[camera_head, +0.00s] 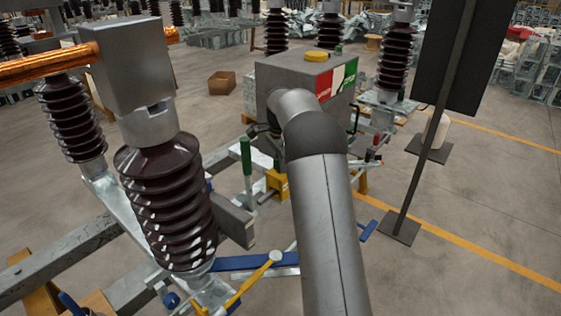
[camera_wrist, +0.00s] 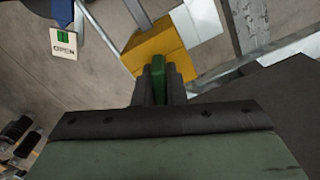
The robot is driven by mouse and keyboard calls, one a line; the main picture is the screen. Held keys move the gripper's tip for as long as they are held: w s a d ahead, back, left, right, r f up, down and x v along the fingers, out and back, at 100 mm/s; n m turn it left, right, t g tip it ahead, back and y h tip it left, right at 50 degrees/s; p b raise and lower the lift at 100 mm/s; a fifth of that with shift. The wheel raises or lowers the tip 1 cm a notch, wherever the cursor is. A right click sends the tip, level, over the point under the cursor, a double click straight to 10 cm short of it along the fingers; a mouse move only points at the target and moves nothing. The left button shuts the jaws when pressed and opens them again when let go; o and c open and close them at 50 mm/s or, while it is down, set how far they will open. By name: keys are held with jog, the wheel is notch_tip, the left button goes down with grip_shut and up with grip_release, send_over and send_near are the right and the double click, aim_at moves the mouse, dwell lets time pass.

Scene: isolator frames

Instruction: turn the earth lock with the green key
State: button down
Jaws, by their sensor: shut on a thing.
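In the wrist view my gripper (camera_wrist: 160,85) is shut on the green key (camera_wrist: 158,72), a narrow green piece between the two dark fingers. The key's far end meets or lies against the yellow lock block (camera_wrist: 158,45); I cannot tell how deep it sits. In the head view a yellow block (camera_head: 277,183), likely the same lock, is on the metal frame, partly covered by my grey arm. My gripper and the key are hidden behind my arm in that view.
A white tag reading OPEN (camera_wrist: 63,44) is left of the lock. An upright green handle (camera_head: 246,158), ribbed brown insulators (camera_head: 165,195), a grey cabinet (camera_head: 300,75) and a blue bar (camera_head: 250,262) crowd around my arm. Open floor lies to the right, past a dark panel stand (camera_head: 400,225).

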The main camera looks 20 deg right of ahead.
jog(key=m+p, duration=0.1)
jog(key=m, duration=0.3)
jog(key=shift+r, duration=0.1)
jog(key=m+p, duration=0.2)
jog(key=m, duration=0.2)
jog(key=m+p, duration=0.2)
jog(key=m, duration=0.3)
jog(key=m+p, duration=0.1)
jog(key=m, duration=0.2)
jog(key=c, duration=1.2)
grip_release()
jog(key=shift+o, duration=0.2)
jog(key=o, duration=0.6)
jog(key=shift+c, duration=0.2)
notch_tip(320, 180, up, 17)
jog(key=b, duration=0.1)
jog(key=shift+r+b, duration=0.15)
jog(key=shift+b, duration=0.25)
